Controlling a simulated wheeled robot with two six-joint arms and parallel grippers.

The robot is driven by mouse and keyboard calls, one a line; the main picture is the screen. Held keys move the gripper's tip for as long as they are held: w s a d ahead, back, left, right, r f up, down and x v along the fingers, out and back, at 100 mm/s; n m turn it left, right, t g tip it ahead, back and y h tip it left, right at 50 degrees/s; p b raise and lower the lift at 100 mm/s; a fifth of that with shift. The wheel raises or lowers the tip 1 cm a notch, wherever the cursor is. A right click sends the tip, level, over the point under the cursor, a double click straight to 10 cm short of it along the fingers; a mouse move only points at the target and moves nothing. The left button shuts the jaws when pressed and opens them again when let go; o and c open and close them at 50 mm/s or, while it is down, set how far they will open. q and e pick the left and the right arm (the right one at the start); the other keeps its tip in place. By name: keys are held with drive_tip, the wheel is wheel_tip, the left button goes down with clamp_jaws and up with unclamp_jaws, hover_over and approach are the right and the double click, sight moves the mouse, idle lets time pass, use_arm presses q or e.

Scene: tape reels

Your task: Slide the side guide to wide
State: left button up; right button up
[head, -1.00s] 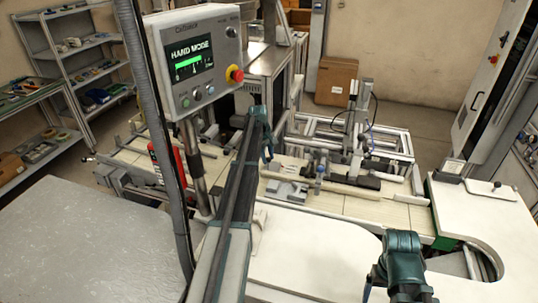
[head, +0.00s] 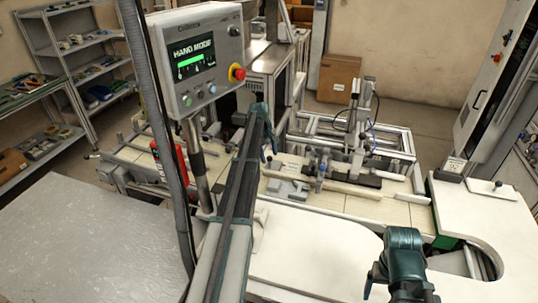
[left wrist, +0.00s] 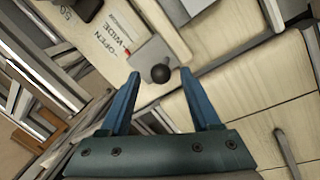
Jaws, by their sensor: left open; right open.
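In the left wrist view a round black knob (left wrist: 160,73) stands on a grey metal plate (left wrist: 150,52). It is beside a pale label plate (left wrist: 103,35) with the words "WIDE" and "OPEN". The knob appears between and just beyond the fingertips of my left gripper (left wrist: 163,72), which is open; I cannot tell whether they touch it. In the head view my left gripper (head: 269,152) hangs over the conveyor, and its arm hides part of the line. The knob is too small to make out there. My right gripper (head: 372,284) is open near the bottom edge, partly hidden by its wrist.
The pale conveyor (head: 340,203) runs across the middle, with a metal frame (head: 358,125) behind it. A control panel (head: 195,60) on a post stands left of my left arm. White tabletops (head: 320,255) lie in front, mostly clear.

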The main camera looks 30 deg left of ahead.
use_arm(q)
wheel_tip(320, 180, up, 11)
drive_tip(key=s+p, duration=0.2)
drive_tip(key=p, duration=0.8)
drive_tip(key=shift+a, duration=0.4)
use_arm(e)
wheel_tip(320, 180, up, 11)
